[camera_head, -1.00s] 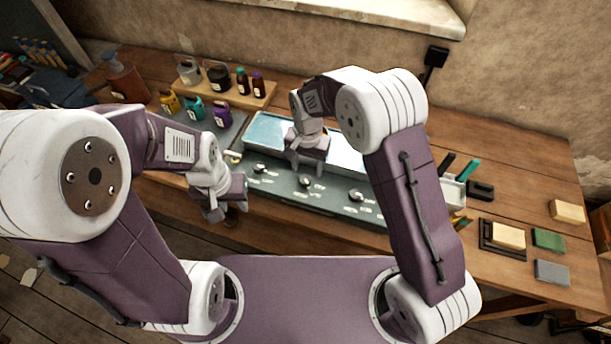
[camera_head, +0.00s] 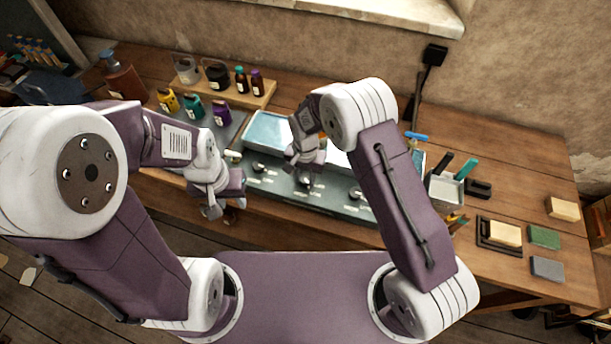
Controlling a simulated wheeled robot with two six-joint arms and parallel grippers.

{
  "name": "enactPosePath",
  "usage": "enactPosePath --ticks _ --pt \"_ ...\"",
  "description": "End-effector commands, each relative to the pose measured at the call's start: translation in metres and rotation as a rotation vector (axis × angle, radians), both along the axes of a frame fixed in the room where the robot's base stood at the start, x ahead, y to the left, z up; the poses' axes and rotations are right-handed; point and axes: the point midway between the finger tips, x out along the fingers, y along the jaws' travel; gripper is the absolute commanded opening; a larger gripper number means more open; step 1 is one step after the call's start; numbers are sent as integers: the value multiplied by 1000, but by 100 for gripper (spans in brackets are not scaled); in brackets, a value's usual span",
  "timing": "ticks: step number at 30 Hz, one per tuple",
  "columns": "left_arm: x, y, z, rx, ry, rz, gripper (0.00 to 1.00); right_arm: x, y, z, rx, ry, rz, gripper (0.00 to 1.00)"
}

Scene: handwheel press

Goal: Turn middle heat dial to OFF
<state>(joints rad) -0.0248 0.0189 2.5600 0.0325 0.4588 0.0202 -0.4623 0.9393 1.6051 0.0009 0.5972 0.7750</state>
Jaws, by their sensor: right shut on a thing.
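The heat plate unit (camera_head: 330,203) is a dark grey-green box with a pale blue top and a sloping front with dials and small white markings. The middle heat dial (camera_head: 305,183) is a small dark knob with a light part, at the middle of that front. My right gripper (camera_head: 305,175) comes down from above and is shut on the middle dial, partly hiding it. The left dial (camera_head: 257,167) and the right dial (camera_head: 355,193) stand clear at either side. My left gripper (camera_head: 222,206) is left of the unit, near the table's front edge; its jaws are too unclear to judge.
A wooden rack (camera_head: 240,92) with several jars and bottles stands behind. Yellow, teal and purple containers (camera_head: 194,107) stand at the left. A pale holder (camera_head: 443,187) with tools, and several blocks (camera_head: 543,236), are at the right. The table's far right is mostly bare.

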Motion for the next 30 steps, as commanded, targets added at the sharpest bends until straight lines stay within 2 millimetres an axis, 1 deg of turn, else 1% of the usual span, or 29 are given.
enactPosePath --ticks 5,10,24,30 --pt "0 0 0 0 0 0 36 1 0 1 1 -1 32 0" --pt "0 0 -2 0 0 0 36 1 0 1 0 -2 120 0" --pt "0 0 -6 0 0 0 36 1 0 2 0 -4 512 0" --pt "0 0 -8 0 0 0 36 2 0 2 0 -5 647 0"
